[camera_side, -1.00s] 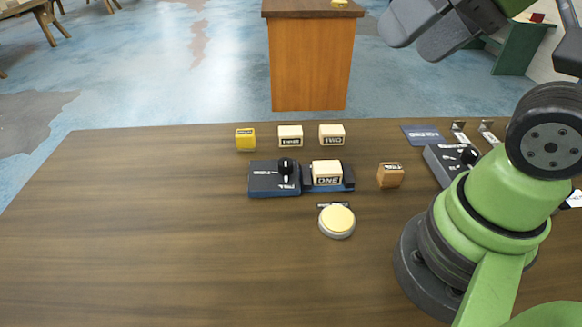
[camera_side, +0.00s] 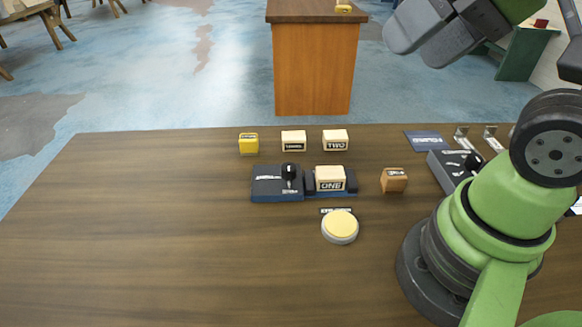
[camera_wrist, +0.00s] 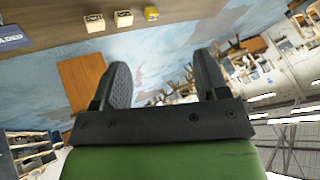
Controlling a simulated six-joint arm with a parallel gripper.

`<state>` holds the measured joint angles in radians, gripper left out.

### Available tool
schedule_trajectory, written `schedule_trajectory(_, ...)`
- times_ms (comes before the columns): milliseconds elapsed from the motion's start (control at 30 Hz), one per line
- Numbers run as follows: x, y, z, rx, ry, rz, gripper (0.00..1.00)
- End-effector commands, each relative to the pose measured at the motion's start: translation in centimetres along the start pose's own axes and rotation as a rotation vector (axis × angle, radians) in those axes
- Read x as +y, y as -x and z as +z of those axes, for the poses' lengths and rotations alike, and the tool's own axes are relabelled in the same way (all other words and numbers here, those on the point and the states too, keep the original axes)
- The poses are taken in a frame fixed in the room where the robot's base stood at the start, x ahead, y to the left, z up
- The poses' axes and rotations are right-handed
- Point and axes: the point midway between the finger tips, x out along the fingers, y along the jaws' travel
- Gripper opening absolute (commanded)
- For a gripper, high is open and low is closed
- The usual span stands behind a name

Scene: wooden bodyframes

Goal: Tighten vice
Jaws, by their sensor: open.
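The vice (camera_side: 277,183) is a dark blue block on the table with a black lever knob (camera_side: 290,172) standing up on it. The cream block marked ONE (camera_side: 330,178) sits in the vice's right part, between dark jaws; I cannot tell whether they touch it. My gripper (camera_side: 425,35) is raised high above the table at the upper right of the side view, well away from the vice. In the wrist view my gripper (camera_wrist: 167,80) has its two fingers apart with nothing between them. The vice's lever is out of the wrist view.
Blocks stand behind the vice: yellow (camera_side: 248,143), cream (camera_side: 293,141) and TWO (camera_side: 335,140). A wooden block (camera_side: 394,180) lies right of it. A round cream button (camera_side: 340,226) is in front. Another dark device (camera_side: 450,168) sits near my base. The table's left side is clear.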

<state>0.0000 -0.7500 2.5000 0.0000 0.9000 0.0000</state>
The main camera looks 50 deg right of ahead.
Motion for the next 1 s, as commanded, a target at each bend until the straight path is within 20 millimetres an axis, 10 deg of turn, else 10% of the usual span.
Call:
schedule_trajectory(567,-0.2,-0.7,-1.0,-0.036,0.070,0.021,0.58)
schedule_trajectory(1000,-0.4,-11.8,-7.1,-0.381,0.761,0.087,0.58)
